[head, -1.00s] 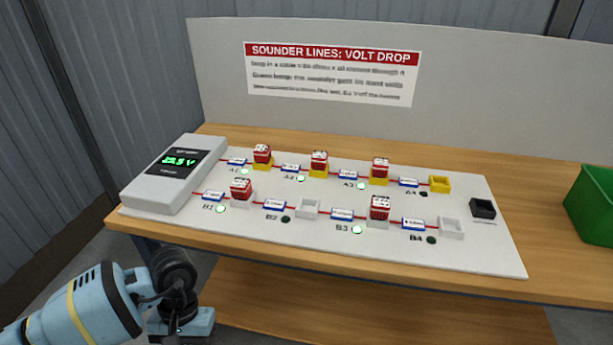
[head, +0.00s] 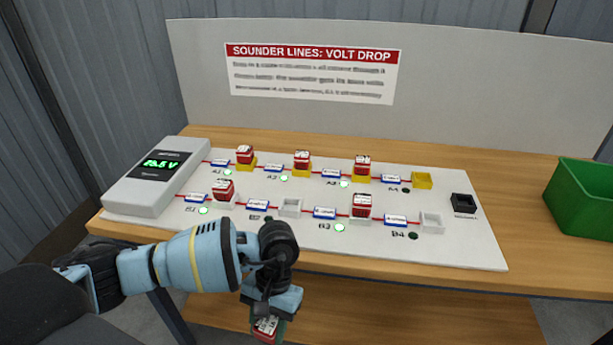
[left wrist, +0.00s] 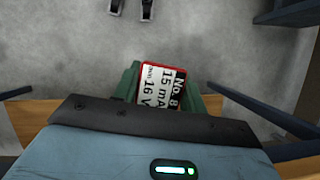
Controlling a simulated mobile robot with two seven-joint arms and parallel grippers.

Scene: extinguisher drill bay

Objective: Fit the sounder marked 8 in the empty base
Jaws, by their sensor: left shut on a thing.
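My left gripper (head: 270,318) is shut on a red sounder (head: 266,328) with a white label, below the table's front edge. In the left wrist view the label of the sounder (left wrist: 160,86) reads No. 8, 15 mA, 16 V, and it sits between the green fingers. On the white board (head: 300,238), empty bases are a white one at B2 (head: 290,207), a white one at B4 (head: 431,222) and a yellow one at A4 (head: 422,180). A black square holder (head: 463,203) at the right is also empty. My right gripper is not in view.
Red sounders stand in the other bases, such as the one at B3 (head: 361,205). A grey meter (head: 158,177) with a green display is at the left. A green bin (head: 583,197) stands at the right. My left arm crosses the table's front edge.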

